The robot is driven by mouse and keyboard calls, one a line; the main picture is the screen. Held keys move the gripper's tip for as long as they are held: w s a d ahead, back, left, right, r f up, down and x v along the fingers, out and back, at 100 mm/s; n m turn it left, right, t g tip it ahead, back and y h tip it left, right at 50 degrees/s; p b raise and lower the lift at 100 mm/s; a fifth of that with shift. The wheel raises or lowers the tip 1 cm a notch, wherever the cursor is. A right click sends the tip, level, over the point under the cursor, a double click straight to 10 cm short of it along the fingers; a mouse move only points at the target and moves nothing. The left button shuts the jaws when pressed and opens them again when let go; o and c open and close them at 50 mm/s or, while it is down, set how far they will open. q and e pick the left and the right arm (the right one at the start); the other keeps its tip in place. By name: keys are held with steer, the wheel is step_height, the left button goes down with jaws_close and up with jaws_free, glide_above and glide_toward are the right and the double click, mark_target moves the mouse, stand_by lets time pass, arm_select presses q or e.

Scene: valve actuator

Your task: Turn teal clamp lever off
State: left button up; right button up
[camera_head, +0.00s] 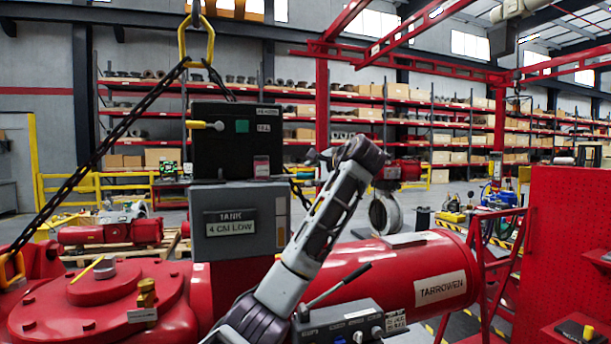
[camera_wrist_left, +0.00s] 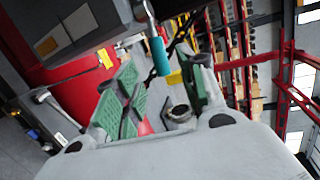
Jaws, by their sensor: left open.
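The teal lever handle (camera_wrist_left: 160,57) shows in the left wrist view as a short cylinder on a grey metal rod. It appears between the two green-padded fingers of my left gripper (camera_wrist_left: 162,78), toward their tips. The fingers are apart, and I see no finger closed on the handle; the exact depth between them is hard to tell. In the head view my left gripper (camera_head: 315,157) is small and dark at the end of my raised arm, right of the grey tank box (camera_head: 240,232). My right gripper is not in view.
A black box (camera_head: 225,160) with a yellow-handled lever (camera_head: 207,125) stands above the tank box. A red cylinder (camera_head: 400,270) lies behind my arm. A dark-handled lever (camera_head: 340,285) rises from a control box (camera_head: 345,322). A chain (camera_head: 95,160) slants at left.

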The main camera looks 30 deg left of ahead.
mark_target(308, 176)
arm_select(q)
steer(key=shift+p+x, duration=1)
steer(key=shift+x, duration=2.75)
jaws_close()
